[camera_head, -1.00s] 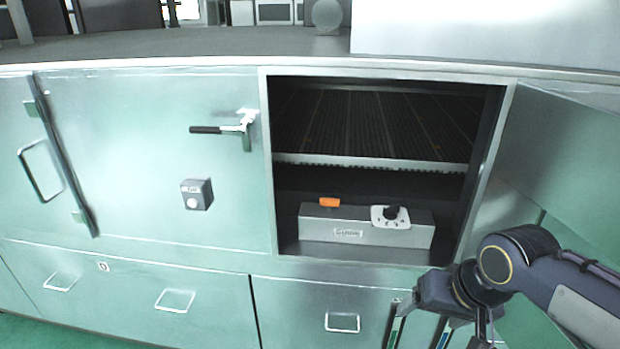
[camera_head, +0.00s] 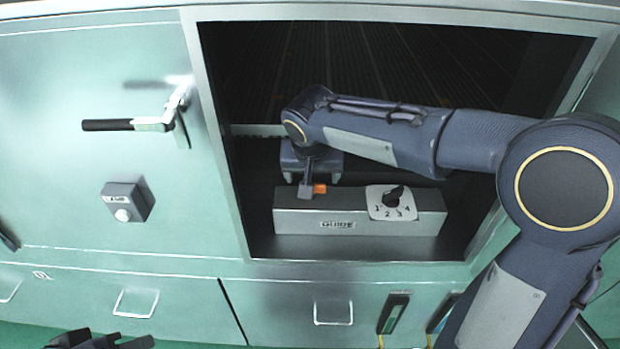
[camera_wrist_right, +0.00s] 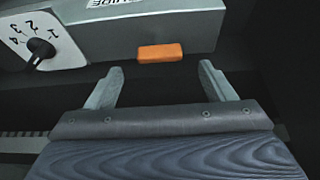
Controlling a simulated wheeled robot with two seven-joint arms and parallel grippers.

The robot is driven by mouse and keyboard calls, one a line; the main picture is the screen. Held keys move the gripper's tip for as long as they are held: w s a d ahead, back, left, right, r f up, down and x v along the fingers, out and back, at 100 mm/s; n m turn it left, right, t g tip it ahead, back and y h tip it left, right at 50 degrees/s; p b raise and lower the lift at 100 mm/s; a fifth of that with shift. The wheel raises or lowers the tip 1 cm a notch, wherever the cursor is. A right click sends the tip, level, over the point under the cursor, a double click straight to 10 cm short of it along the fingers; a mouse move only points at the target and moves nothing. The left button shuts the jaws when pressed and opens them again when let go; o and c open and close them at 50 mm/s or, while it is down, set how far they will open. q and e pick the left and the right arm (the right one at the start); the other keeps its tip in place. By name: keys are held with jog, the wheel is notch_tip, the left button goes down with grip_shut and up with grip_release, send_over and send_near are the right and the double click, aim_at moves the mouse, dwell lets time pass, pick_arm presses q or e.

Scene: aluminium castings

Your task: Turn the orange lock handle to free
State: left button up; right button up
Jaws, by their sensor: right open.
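The orange lock handle (camera_head: 319,189) is a small block at the top rear edge of a grey box marked GUIDE (camera_head: 300,222), inside the open compartment. My right gripper (camera_head: 307,188) reaches into the compartment above and behind the box, and partly covers the handle's left side. In the right wrist view, the orange handle (camera_wrist_right: 160,52) lies just beyond and between the two spread fingertips (camera_wrist_right: 161,68). The gripper is open, with a visible gap to the handle. A dark part at the bottom left edge looks like my left gripper (camera_head: 100,341); its jaws are unclear.
A numbered dial with a black knob (camera_head: 394,198) sits on the box, right of the handle. The compartment frame (camera_head: 216,150) borders my arm on the left. A lever handle (camera_head: 130,124) and a small grey button box (camera_head: 128,202) stick out from the closed door.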

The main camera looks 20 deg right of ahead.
jog(key=x, duration=0.5)
jog(key=shift+r, duration=0.1)
jog(key=shift+c, duration=0.3)
jog(key=c, duration=0.9)
